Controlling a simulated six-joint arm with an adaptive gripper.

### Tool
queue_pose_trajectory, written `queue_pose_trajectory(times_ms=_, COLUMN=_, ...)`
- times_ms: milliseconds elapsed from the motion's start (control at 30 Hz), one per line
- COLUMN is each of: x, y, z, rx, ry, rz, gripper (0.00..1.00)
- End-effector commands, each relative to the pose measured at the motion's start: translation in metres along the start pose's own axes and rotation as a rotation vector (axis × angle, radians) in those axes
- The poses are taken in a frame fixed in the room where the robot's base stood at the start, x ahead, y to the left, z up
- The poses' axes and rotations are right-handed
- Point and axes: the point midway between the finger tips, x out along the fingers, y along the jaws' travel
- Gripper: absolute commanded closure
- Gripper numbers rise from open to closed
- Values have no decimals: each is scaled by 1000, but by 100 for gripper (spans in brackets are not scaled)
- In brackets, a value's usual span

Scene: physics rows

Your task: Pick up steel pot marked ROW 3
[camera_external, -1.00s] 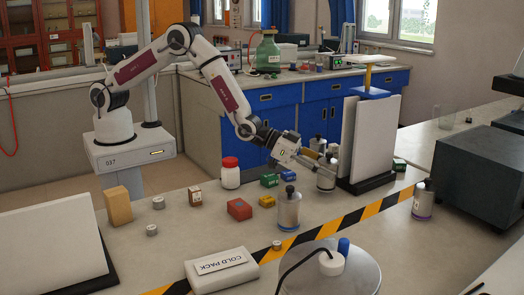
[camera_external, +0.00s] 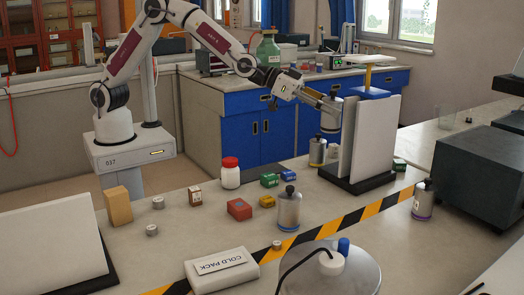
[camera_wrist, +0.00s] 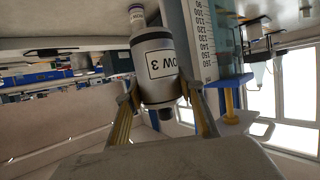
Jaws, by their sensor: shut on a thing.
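The steel pot marked ROW 3 (camera_wrist: 165,62) is between my fingers in the wrist view, its label reading upside down. My gripper (camera_wrist: 159,93) is shut on its body, one finger on each side. In the external view my gripper (camera_external: 323,103) holds the pot (camera_external: 331,121) in the air, left of the upright white panel. The pot is clear of the table. Another steel pot (camera_external: 317,152) stands on the table below it. A steel pot with a blue base (camera_external: 288,211) stands nearer, and one with a purple base (camera_external: 422,201) stands at the right.
The white panel (camera_external: 373,138) on its dark base stands close right of the held pot. Small boxes, a red-lidded jar (camera_external: 230,175) and a cold pack (camera_external: 221,269) lie around the table (camera_external: 180,225). Striped tape (camera_external: 350,219) crosses it. A round-lidded vessel (camera_external: 345,277) is in front.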

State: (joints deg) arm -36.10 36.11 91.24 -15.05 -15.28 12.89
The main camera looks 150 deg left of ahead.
Motion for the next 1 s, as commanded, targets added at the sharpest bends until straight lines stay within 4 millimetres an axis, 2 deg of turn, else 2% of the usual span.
queue_pose_trajectory(times_ms=33, x=-5, y=0, z=-15, rx=-2, ry=8, rz=0, gripper=100)
queue_pose_trajectory(times_ms=67, x=-8, y=0, z=-21, rx=0, ry=8, rz=0, gripper=100)
queue_pose_trajectory(times_ms=267, x=-19, y=0, z=-48, rx=-1, ry=7, rz=1, gripper=100)
queue_pose_trajectory(times_ms=600, x=-26, y=-1, z=-64, rx=0, ry=4, rz=-3, gripper=100)
queue_pose_trajectory(times_ms=1000, x=-29, y=0, z=-71, rx=0, ry=3, rz=0, gripper=100)
